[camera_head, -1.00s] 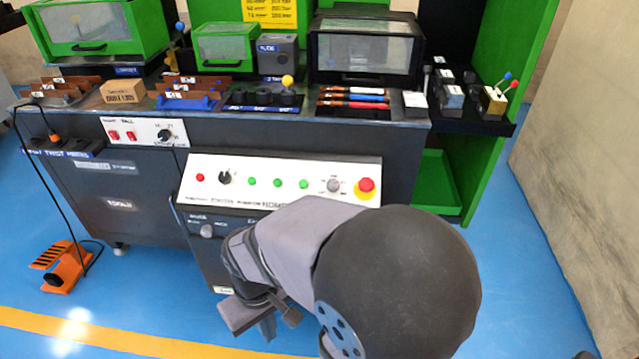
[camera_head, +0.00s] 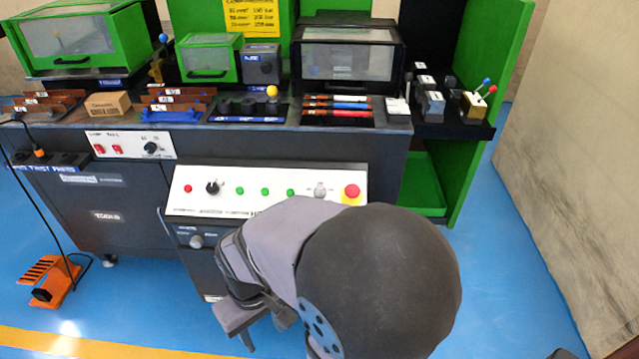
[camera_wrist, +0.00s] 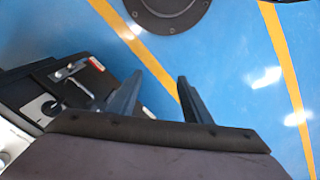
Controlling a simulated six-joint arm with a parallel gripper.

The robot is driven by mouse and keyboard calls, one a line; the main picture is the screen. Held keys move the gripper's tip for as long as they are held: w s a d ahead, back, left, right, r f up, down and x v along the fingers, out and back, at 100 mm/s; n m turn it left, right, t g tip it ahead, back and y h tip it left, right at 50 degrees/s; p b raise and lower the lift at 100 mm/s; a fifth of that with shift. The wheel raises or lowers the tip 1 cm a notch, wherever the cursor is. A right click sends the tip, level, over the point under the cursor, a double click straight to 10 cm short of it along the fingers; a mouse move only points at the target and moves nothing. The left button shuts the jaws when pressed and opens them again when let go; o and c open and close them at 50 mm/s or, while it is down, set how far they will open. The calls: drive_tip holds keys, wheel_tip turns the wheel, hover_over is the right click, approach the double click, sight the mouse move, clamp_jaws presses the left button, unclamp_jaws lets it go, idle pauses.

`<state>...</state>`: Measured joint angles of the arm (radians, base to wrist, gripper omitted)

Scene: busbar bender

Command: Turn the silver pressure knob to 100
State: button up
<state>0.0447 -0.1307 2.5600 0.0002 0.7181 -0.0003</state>
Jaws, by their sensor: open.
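A silver knob with small marks around it (camera_head: 320,189) sits on the white sloped control panel (camera_head: 215,207), left of the red emergency button. A second silver knob (camera_head: 196,241) is on the dark cabinet front below the panel. The labels are too small to read, so I cannot tell either setting or which one is the pressure knob. My gripper (camera_head: 240,338) is low in front of the cabinet, below both knobs and apart from them. In the wrist view my gripper (camera_wrist: 158,85) has its fingers spread with nothing between them, over blue floor.
The panel also has a black selector (camera_head: 213,187), several green buttons and a red emergency button (camera_head: 351,194) on yellow. The wrist view shows a dark box with a silver handle (camera_wrist: 68,72) close on the left. An orange foot pedal (camera_head: 50,282) stands on the floor.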

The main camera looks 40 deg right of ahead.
drive_tip(key=s+d+r+m+g+y+p, duration=0.1)
drive_tip(key=s+d+r+m+g+p, duration=0.3)
drive_tip(key=r+p, duration=0.8)
drive_tip(key=n+t+h+p, duration=0.6)
drive_tip(key=n+p, duration=1.1)
drive_tip(key=n, duration=1.8)
hover_over(320, 191)
drive_tip(key=s+a, duration=0.2)
drive_tip(key=a, duration=0.1)
drive_tip(key=t+y, duration=0.1)
drive_tip(key=shift+s+d+f, duration=0.1)
drive_tip(key=shift+s+d, duration=0.05)
drive_tip(key=shift+s, duration=0.05)
drive_tip(key=shift+f, duration=0.1)
drive_tip(key=shift+x, duration=3.65)
